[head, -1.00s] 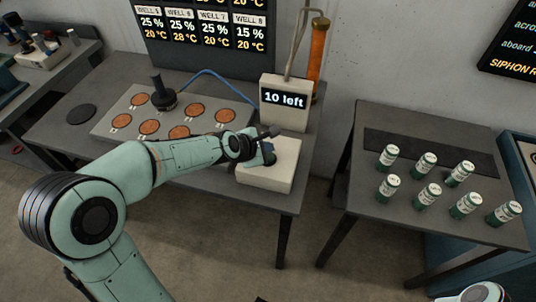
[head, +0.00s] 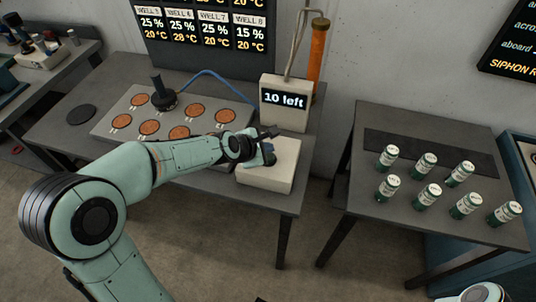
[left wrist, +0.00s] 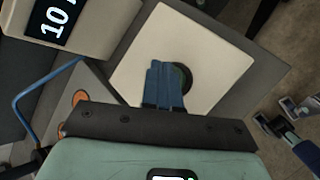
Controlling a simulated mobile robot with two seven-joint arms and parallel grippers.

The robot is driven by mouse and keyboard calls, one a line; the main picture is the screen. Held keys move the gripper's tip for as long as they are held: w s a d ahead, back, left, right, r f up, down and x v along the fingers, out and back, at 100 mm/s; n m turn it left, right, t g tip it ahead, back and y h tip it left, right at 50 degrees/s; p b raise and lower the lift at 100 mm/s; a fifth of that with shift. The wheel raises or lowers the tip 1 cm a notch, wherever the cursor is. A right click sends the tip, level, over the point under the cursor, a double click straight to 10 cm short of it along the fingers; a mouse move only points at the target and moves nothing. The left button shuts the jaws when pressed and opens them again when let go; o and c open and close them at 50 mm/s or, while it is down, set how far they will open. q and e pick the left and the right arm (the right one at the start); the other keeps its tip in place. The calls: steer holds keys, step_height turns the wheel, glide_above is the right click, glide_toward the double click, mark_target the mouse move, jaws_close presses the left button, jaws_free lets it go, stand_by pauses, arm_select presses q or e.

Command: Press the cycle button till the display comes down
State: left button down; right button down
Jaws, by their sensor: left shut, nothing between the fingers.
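The display (head: 284,99) is a pale box with a dark screen that reads "10 left". It also shows in part in the left wrist view (left wrist: 52,20). In front of it sits a low white button box (head: 270,176). In the left wrist view a dark round button (left wrist: 186,78) shows on the white top (left wrist: 215,45), partly hidden by my fingers. My left gripper (head: 268,155) is shut and empty, its blue fingertips (left wrist: 165,80) over the button. I cannot tell whether they touch it. My right gripper is not clearly visible.
A plate with copper discs (head: 150,127) and a dark upright-handled tool (head: 162,96) lies left of the box. A blue hose (head: 205,73) runs behind. Several green cans (head: 424,165) stand on the right table (head: 360,228). A floor gap separates the tables.

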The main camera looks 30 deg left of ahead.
arm_select(q)
steer(key=shift+f, duration=0.15)
stand_by(0.5)
steer(key=shift+f+b, duration=0.3)
steer(key=shift+f+b, duration=0.45)
steer(key=shift+f, duration=0.15)
stand_by(0.7)
steer(key=shift+r, duration=0.1)
steer(key=shift+r+p, duration=0.9)
steer(key=shift+p, duration=0.05)
